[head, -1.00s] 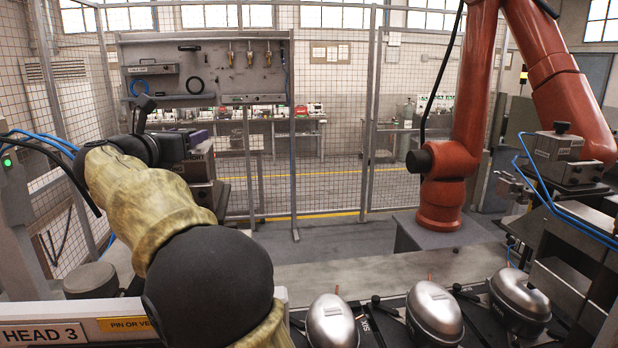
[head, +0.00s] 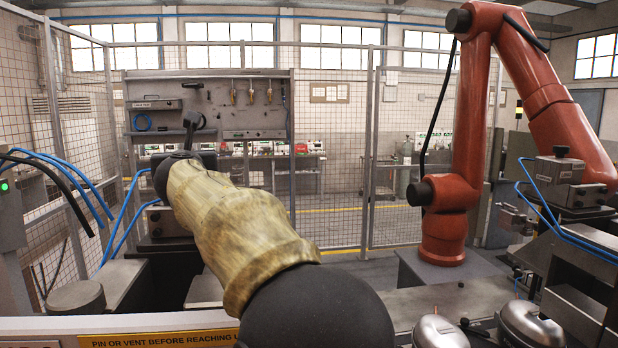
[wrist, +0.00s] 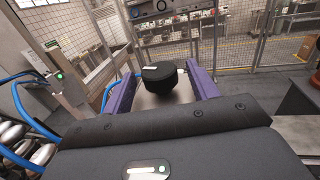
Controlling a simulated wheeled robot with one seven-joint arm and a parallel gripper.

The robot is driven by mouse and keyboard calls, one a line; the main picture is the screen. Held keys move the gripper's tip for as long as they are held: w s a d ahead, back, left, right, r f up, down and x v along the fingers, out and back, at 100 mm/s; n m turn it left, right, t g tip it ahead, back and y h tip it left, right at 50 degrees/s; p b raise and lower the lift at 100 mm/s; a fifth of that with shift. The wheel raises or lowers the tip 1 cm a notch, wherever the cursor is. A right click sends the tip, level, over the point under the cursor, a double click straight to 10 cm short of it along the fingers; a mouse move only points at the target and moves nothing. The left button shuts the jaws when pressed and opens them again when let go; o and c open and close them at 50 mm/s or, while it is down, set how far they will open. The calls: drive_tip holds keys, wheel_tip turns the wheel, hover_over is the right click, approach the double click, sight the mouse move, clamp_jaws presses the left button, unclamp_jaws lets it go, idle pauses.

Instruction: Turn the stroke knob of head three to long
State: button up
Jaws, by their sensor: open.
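In the wrist view a round black knob (wrist: 160,88) with a short white mark on its top sits between the two purple fingers of my gripper (wrist: 163,72). The fingers are apart, one on each side of the knob, with visible gaps. I cannot tell how deep they reach around it. A pale grey surface shows below the knob. In the head view my arm hides the knob and the fingers. A grey head block (head: 168,222) shows left of my arm, with blue hoses beside it. No long or short lettering is readable now.
A yellow warning sign (head: 160,341) lies along the front edge. A post with a green light (head: 5,187) and hoses stands at left. An orange robot arm (head: 455,190), another head block (head: 558,172) and silver compressors (head: 440,331) are at right. Mesh fence stands behind.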

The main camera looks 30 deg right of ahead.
drive_tip(key=shift+d+n+y+p, duration=0.15)
drive_tip(key=shift+n+y+p, duration=0.1)
drive_tip(key=shift+n+y, duration=0.65)
drive_tip(key=shift+d+n+y+p, duration=0.2)
drive_tip(key=shift+n+y, duration=0.3)
drive_tip(key=shift+y, duration=0.8)
drive_tip(key=shift+d+r+n+y+p, duration=0.15)
drive_tip(key=shift+n+y+p, duration=1.05)
drive_tip(key=shift+y, duration=0.9)
drive_tip(key=n+g+y+p, duration=0.1)
drive_tip(key=y+p, duration=0.1)
drive_tip(key=n+g+y+p, duration=0.1)
drive_tip(key=n+y+p, duration=0.1)
drive_tip(key=shift+w+d+r, duration=0.1)
drive_tip(key=shift+w+d, duration=0.05)
drive_tip(key=n+g+y+p, duration=0.1)
drive_tip(key=n+y+p, duration=0.1)
drive_tip(key=p, duration=0.1)
drive_tip(key=shift+d+g+p, duration=0.1)
drive_tip(key=shift+g+p, duration=0.3)
drive_tip(key=shift+y+p, duration=0.3)
drive_tip(key=shift+y, duration=0.1)
